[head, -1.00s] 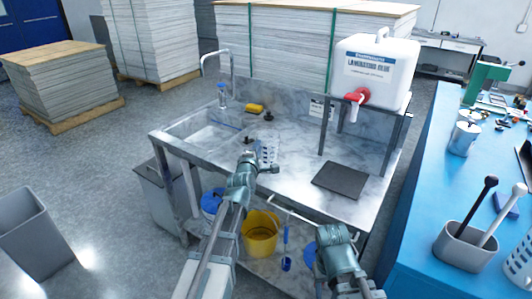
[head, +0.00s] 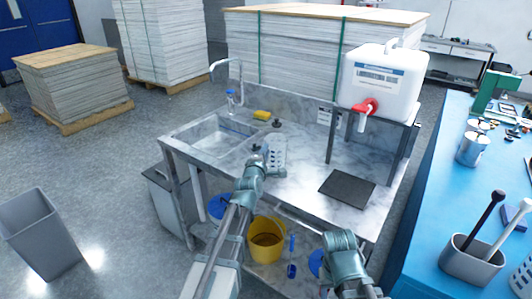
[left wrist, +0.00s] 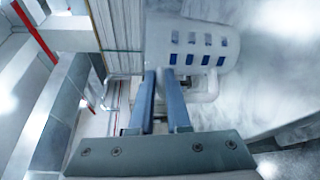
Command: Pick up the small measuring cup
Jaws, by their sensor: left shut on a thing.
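The small measuring cup (head: 279,150) is pale and translucent with marks on its side. It is at the counter between the sink and the dark mat. In the left wrist view the cup (left wrist: 195,42) fills the top middle, with a row of blue marks and its handle (left wrist: 206,92) below. My left gripper (head: 265,155) is shut on the cup; its two blue-grey fingers (left wrist: 165,76) meet at the cup's handle side. I cannot tell whether the cup touches the counter. My right arm shows low in the head view, but its gripper is hidden.
The sink (head: 215,133) lies left of the cup, with a yellow sponge (head: 262,115) behind. A dark mat (head: 347,188) lies to the right, below the glue container (head: 384,78) on its stand. A yellow bucket (head: 266,240) stands under the counter.

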